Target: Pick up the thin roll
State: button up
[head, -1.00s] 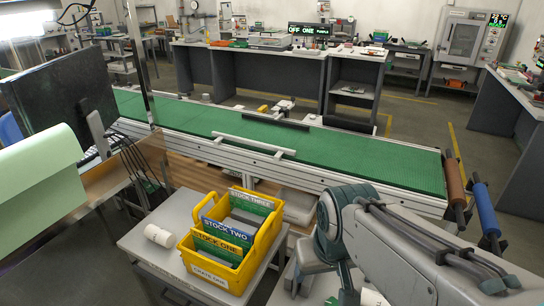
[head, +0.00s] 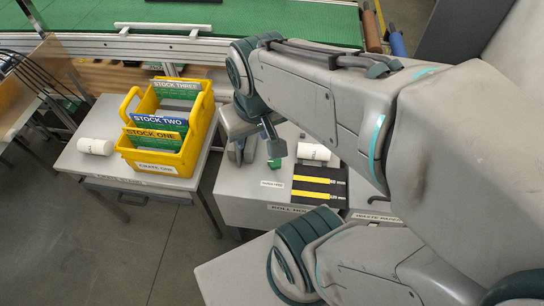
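Two white rolls are in view, and I cannot tell for sure which is the thinner. One roll (head: 95,146) lies on its side on the left table, left of the yellow crate. The other roll (head: 314,152) is on the grey-white stand to the right, behind a black board (head: 318,186) with two yellow strips marked in mm. My gripper (head: 258,146) points down over the stand, left of this second roll and apart from it. My own wrist partly hides the gripper, so its opening is unclear. Nothing is clearly seen in it.
A yellow crate (head: 203,125) holds cards marked STOCK ONE, TWO and THREE. A small green item (head: 274,163) is on the stand by my gripper. A green conveyor (head: 90,17) runs behind. My arm hides much of the right side. Floor shows between the tables.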

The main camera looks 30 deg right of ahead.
aim_at(305, 151)
jog(key=u, duration=0.05)
jog(key=k, duration=0.35)
jog(key=z, duration=0.55)
jog(key=i, duration=0.35)
jog(key=z, duration=0.2)
